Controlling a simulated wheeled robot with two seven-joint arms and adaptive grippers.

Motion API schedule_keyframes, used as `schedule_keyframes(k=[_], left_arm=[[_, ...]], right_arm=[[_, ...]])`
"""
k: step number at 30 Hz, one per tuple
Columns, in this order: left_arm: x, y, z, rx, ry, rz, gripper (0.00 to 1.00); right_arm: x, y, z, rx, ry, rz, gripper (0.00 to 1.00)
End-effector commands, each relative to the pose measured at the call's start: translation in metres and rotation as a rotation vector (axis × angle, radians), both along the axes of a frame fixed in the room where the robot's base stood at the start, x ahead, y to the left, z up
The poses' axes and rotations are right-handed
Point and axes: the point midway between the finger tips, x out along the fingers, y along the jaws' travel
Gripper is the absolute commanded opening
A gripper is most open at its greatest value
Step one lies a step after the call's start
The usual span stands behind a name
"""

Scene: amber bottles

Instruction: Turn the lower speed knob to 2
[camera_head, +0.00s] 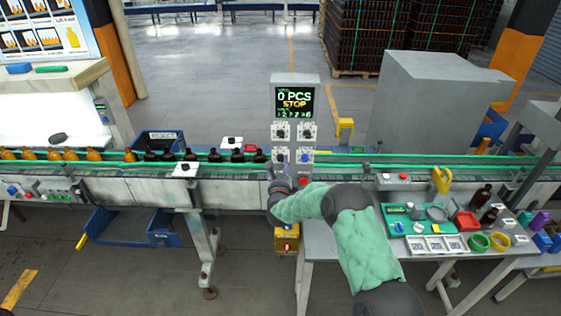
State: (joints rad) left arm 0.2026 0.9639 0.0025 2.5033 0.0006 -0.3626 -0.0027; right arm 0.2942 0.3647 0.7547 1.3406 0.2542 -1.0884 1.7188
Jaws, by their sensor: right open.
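A grey control panel (295,82) stands behind the conveyor, with a dark display (295,101) reading "0 PCS" and "STOP". My right gripper (278,172) is open, just below the lower left knob, in front of the panel; contact cannot be told. My left gripper is out of view.
A red button (304,181) sits low on the panel, right beside my gripper. The conveyor (340,165) runs across, with amber bottles (70,155) and dark bottles on its left. A workbench (335,245) with a green tray and several items stands at right.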

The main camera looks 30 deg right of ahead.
Motion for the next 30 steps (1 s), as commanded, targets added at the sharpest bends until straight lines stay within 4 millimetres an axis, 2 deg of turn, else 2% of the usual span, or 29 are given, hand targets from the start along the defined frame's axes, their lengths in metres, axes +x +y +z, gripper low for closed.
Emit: schedule_keyframes(k=[6,18,19,20,24,25,30], left_arm=[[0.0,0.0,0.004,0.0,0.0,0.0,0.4],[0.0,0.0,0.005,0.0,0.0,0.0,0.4],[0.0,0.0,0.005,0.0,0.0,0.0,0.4],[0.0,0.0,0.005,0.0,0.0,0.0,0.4],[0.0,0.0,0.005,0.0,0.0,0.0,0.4],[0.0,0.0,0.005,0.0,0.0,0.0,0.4],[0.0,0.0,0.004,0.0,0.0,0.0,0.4]], right_arm=[[0.019,-0.011,0.0,0.0,0.001,0.001,0.54],[0.024,-0.015,0.0,0.0,0.001,0.001,0.54],[0.024,-0.014,0.0,0.0,0.001,0.001,0.51],[0.024,-0.014,0.0,0.0,0.001,0.001,0.43],[0.024,-0.014,0.0,0.0,0.001,0.001,0.03],[0.024,-0.014,0.0,0.0,0.001,0.001,0.0],[0.024,-0.014,-0.001,-0.001,0.002,0.0,0.0]])
